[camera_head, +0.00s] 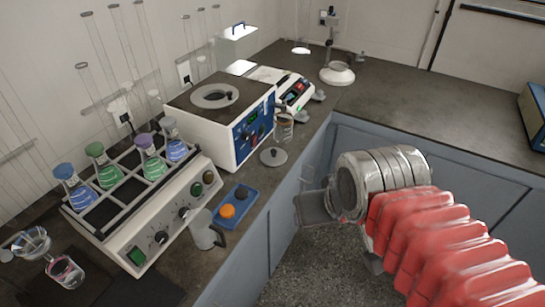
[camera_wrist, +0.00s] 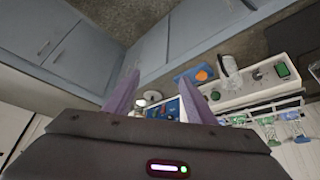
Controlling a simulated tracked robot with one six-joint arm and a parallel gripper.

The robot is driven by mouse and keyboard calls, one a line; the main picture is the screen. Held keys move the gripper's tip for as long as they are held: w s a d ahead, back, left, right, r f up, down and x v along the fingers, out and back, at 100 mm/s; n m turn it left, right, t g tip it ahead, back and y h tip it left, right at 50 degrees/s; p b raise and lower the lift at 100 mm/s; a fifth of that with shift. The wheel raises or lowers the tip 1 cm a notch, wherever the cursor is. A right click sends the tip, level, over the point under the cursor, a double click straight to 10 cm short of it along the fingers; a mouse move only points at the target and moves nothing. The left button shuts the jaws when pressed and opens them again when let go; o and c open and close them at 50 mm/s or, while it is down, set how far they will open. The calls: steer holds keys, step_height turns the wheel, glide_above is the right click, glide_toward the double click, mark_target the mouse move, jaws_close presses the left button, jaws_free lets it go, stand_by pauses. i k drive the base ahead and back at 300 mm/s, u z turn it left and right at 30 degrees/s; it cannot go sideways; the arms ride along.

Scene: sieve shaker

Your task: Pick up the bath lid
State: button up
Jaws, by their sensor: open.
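The bath lid (camera_head: 273,156), a small grey disc with a dark knob, lies flat on the dark bench in the head view. It is near the bench's front edge, in front of the white bath (camera_head: 205,120) with the blue panel. My gripper (camera_head: 312,207) is to the right of the lid, past the bench edge and apart from it. In the wrist view my gripper (camera_wrist: 160,88) has its two fingers spread with nothing held. A small pale round thing (camera_wrist: 150,96) shows between them; I cannot tell whether it is the lid.
A glass beaker (camera_head: 284,127) stands close behind the lid. A blue tray (camera_head: 236,203) with orange and dark pieces and a clear jug (camera_head: 203,232) are nearer. The white shaker (camera_head: 150,205) holds several coloured flasks. The right bench (camera_head: 430,110) is mostly clear.

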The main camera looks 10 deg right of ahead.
mark_target(271, 156)
steer(key=u, duration=4.15)
steer(key=k, duration=1.1)
